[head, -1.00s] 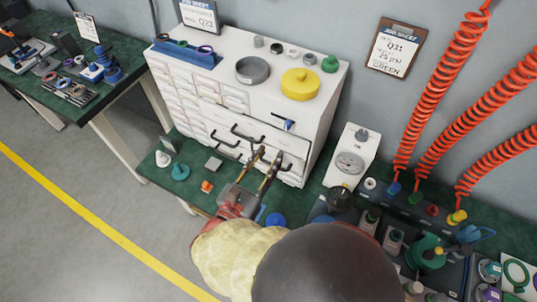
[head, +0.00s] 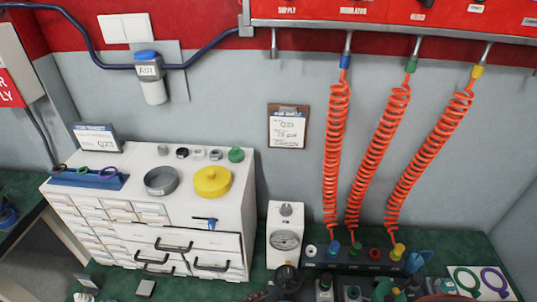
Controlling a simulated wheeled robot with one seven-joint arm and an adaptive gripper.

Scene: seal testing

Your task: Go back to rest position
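My gripper cannot be made out in the head view, and whether it is open or shut does not show. A white drawer cabinet (head: 235,200) stands on the green bench at left. One of its lower drawers (head: 216,262) stands partly out, with a black handle.
On the cabinet are a grey ring (head: 161,181), a yellow round part (head: 212,182) and a blue rack (head: 88,178). A white gauge box (head: 285,236) stands beside it. Coiled orange hoses (head: 337,150) hang at right. A clipboard (head: 288,126) is on the wall.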

